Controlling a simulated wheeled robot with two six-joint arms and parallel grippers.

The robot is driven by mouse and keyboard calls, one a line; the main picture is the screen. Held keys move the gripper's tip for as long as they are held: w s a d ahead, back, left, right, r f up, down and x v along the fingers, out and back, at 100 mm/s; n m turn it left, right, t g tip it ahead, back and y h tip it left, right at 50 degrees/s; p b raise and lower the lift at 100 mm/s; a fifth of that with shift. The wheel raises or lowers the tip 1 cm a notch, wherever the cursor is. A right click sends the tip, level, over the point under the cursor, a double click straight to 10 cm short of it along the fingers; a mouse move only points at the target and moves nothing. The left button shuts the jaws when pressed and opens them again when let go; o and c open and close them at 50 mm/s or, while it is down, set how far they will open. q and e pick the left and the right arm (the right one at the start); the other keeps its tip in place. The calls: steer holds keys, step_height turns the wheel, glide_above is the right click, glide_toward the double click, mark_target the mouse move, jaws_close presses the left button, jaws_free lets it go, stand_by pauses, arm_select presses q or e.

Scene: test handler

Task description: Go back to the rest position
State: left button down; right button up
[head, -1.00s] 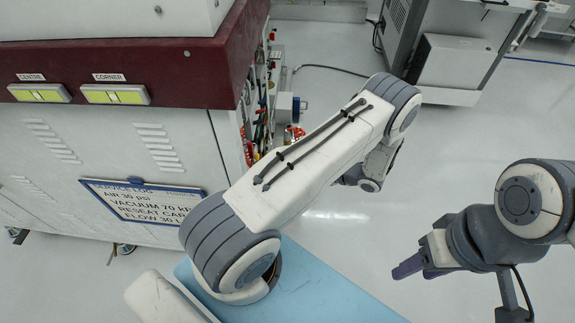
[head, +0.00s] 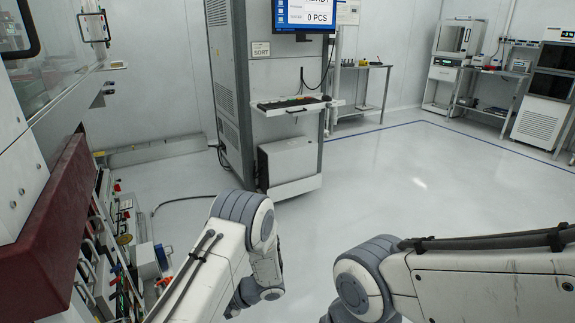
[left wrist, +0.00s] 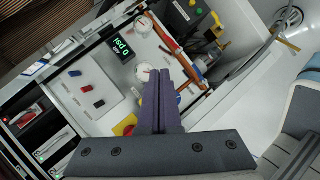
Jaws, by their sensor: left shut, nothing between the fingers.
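My left gripper (left wrist: 160,75) shows in the left wrist view with its two purple fingers pressed together and nothing between them. It is over a panel (left wrist: 98,80) with a lit green display, a gauge and switches; I cannot tell how far above. In the head view my left arm (head: 240,215) is bent at the lower middle, and its fingers cannot be made out. My right arm (head: 480,285) reaches in from the right edge, bent at its joint. Its gripper is outside the picture.
A machine with a dark red ledge (head: 45,230) and an open side of fittings (head: 115,250) stands close on the left. A grey cabinet (head: 235,85) with a monitor (head: 305,14) stands ahead. The floor (head: 400,190) ahead right is clear, with benches along the far wall.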

arm_select(q)
steer(key=s+d+r+n+h, duration=0.3)
steer(key=s+d+r+n, duration=0.1)
steer(key=d+r+n, duration=0.3)
steer(key=s+d+r+n+h, duration=0.3)
steer(key=s+d+r+n, duration=0.1)
steer(key=d+r+n, duration=0.3)
steer(key=s+d+r+n+t+h, duration=0.1)
steer(key=s+d+r+n+h, duration=0.35)
steer(key=s+n, duration=0.4)
steer(key=s+d+r+n+t+h, duration=0.1)
steer(key=s+d+r+n+h, duration=0.3)
steer(key=s+n, duration=0.45)
step_height(320, 180, up, 20)
steer(key=w+n+y+p, duration=0.1)
steer(key=w+p, duration=0.1)
steer(key=p, duration=1.7)
steer(key=shift+f, duration=0.15)
steer(key=c, duration=1.5)
jaws_free()
steer(key=shift+r+p, duration=0.3)
steer(key=shift+p, duration=0.1)
steer(key=shift+c, duration=0.2)
steer(key=o, duration=0.5)
steer(key=shift+r, duration=0.1)
steer(key=shift+o, duration=0.7)
